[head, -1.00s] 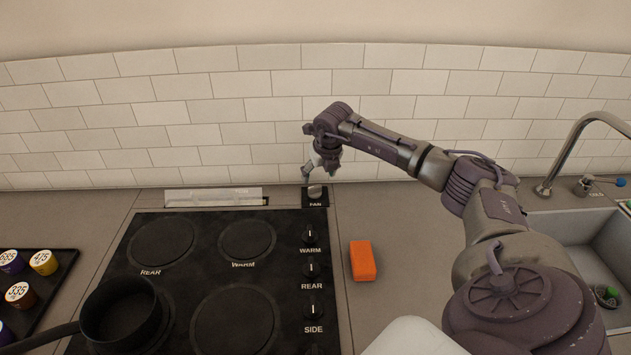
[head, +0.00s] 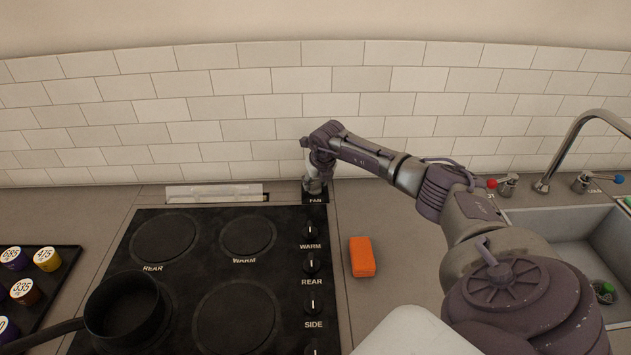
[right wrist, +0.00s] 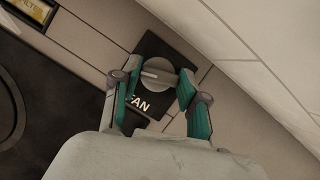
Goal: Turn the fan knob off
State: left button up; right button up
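The fan knob (right wrist: 157,75) is a round grey knob with a pale bar across its face, on a black plate marked FAN (right wrist: 135,103). In the head view its plate (head: 316,199) lies behind the cooktop's back right corner, and my gripper hides most of the knob. My right gripper (head: 315,187) is down at the knob. In the right wrist view its two green-and-grey fingers (right wrist: 160,79) stand apart, one on each side of the knob, with the tips close to its rim. I cannot tell whether they touch it. My left gripper is not in view.
A black cooktop (head: 285,225) with WARM, REAR and SIDE knobs lies in front of the fan plate. A dark pan (head: 125,307) sits at its front left. An orange block (head: 362,257) lies right of it. The tiled wall is close behind; a sink (head: 575,228) is at right.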

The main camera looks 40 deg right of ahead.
jog(key=c, duration=0.4)
jog(key=shift+f+n+y+b, duration=0.15)
jog(key=shift+n+y+b, duration=0.25)
jog(key=shift+n+b, duration=0.65)
jog(key=n+y+b, duration=0.1)
jog(key=n+b, duration=0.2)
jog(key=shift+d+b, duration=0.15)
jog(key=shift+b, duration=0.2)
jog(key=n+y+b, duration=0.2)
jog(key=n+b, duration=0.1)
jog(key=n, duration=0.1)
jog(key=shift+n+b, duration=0.3)
jog(key=shift+n, duration=0.05)
jog(key=shift+w+d+n+g+y+b, duration=0.1)
jog(key=shift+n+g+y+b, duration=0.25)
jog(key=shift+n+b, duration=0.5)
jog(key=shift+n+g+y+b, duration=0.25)
jog(key=shift+n+g+b, duration=0.15)
jog(key=shift+n, duration=0.75)
jog(key=shift+r, duration=0.2)
jog(key=o, duration=1.1)
jog(key=shift+o, duration=0.2)
